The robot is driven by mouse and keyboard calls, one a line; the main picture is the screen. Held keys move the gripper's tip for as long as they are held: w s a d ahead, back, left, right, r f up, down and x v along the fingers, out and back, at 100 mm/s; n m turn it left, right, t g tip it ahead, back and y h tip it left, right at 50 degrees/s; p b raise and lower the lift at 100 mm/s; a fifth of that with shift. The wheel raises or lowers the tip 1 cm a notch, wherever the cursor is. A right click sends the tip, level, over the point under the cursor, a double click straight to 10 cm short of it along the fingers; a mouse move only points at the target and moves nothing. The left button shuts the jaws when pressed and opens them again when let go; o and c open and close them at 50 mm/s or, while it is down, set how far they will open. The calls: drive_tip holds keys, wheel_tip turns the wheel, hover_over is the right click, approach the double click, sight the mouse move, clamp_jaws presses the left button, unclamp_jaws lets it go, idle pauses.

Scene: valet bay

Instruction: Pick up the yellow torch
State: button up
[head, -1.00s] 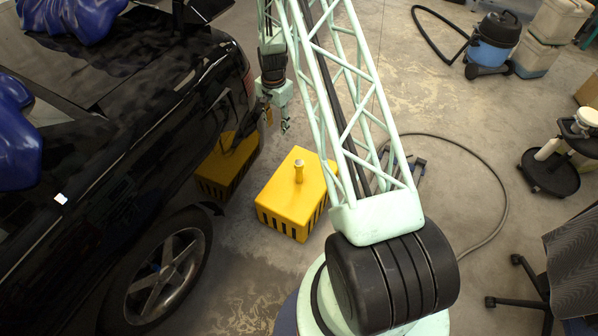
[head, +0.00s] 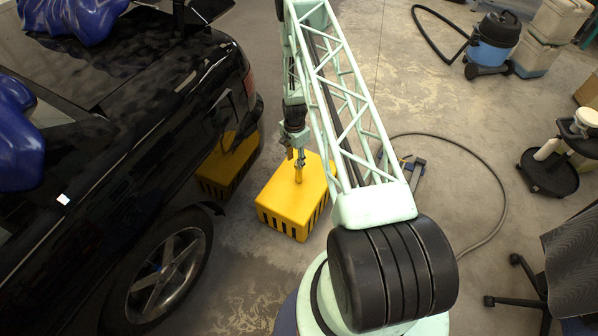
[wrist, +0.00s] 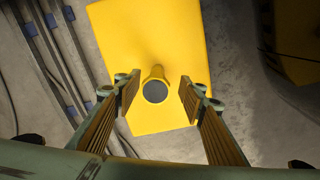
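The yellow torch (wrist: 155,85) stands upright on top of a yellow box (wrist: 178,45), its dark round end facing up in the wrist view. In the head view the torch (head: 299,174) shows on the box (head: 287,212), partly hidden by my gripper. My gripper (wrist: 157,92) is open, with one finger on each side of the torch and a visible gap on both sides. In the head view my gripper (head: 298,160) is right above or around the torch's upper part; its exact height is hard to tell.
A black car (head: 120,110) stands close on the left, reflecting the box. A blue vacuum cleaner (head: 490,42) and a black stool (head: 548,172) stand on the right, with an office chair (head: 572,270) nearer.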

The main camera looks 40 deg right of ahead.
sight(299, 173)
drive_tip(key=f, duration=0.1)
drive_tip(key=d+f, duration=0.1)
drive_tip(key=b, duration=0.1)
drive_tip(key=shift+s+d+f, duration=0.3)
drive_tip(key=shift+s+f, duration=0.05)
drive_tip(key=shift+f, duration=0.05)
drive_tip(key=shift+d, duration=0.2)
drive_tip(key=shift+f, duration=0.1)
drive_tip(key=shift+f+b, duration=0.5)
drive_tip(key=shift+f, duration=3.75)
drive_tip(key=shift+f, duration=0.1)
drive_tip(key=shift+f+b, duration=0.45)
drive_tip(key=shift+f, duration=2.05)
